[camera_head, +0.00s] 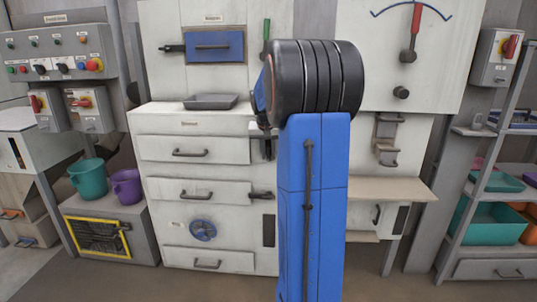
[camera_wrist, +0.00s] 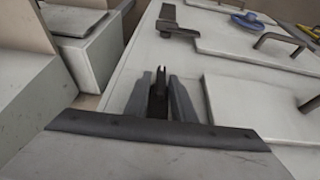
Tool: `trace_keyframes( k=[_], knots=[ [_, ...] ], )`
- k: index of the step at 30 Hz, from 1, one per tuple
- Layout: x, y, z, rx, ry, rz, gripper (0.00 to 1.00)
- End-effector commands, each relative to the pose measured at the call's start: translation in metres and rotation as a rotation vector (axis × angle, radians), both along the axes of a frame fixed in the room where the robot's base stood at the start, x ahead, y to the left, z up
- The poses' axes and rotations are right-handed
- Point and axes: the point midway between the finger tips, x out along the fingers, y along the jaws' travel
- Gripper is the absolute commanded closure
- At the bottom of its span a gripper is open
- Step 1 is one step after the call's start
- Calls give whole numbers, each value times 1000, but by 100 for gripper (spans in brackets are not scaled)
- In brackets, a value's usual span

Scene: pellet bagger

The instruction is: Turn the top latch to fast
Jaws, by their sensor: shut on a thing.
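My gripper (camera_head: 262,148) is at the right end of the top drawer (camera_head: 194,149), mostly hidden behind my own arm in the head view. In the wrist view, my gripper (camera_wrist: 157,100) has its two grey fingers on either side of a dark narrow latch (camera_wrist: 158,88), shut on it. This top latch stands beside the drawer's edge; its base is hidden by the fingers, and I cannot read any mark by it. A second dark latch (camera_head: 261,195) sits lower, beside the middle drawer; it also shows in the wrist view (camera_wrist: 178,30), apart from my gripper.
Drawer handles (camera_head: 190,153) stick out left of my gripper. A grey tray (camera_head: 210,101) rests on the ledge above. A blue handwheel (camera_head: 203,230) is lower down. A wooden shelf (camera_head: 400,188) juts out at the right. The floor at the left front is clear.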

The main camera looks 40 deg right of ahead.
Motion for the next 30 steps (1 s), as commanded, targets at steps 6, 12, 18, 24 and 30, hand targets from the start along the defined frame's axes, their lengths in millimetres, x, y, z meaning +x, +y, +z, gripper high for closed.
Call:
trace_keyframes(
  k=[6, 12, 18, 24, 30],
  knots=[
    [2, 2, 0, -68, 80, 4, 99],
    [4, 3, -1, -176, 206, 6, 99],
    [5, 4, -2, -301, 351, 6, 99],
    [6, 5, -3, -424, 496, 4, 99],
    [7, 6, -5, -547, 641, 6, 99]
  ],
)
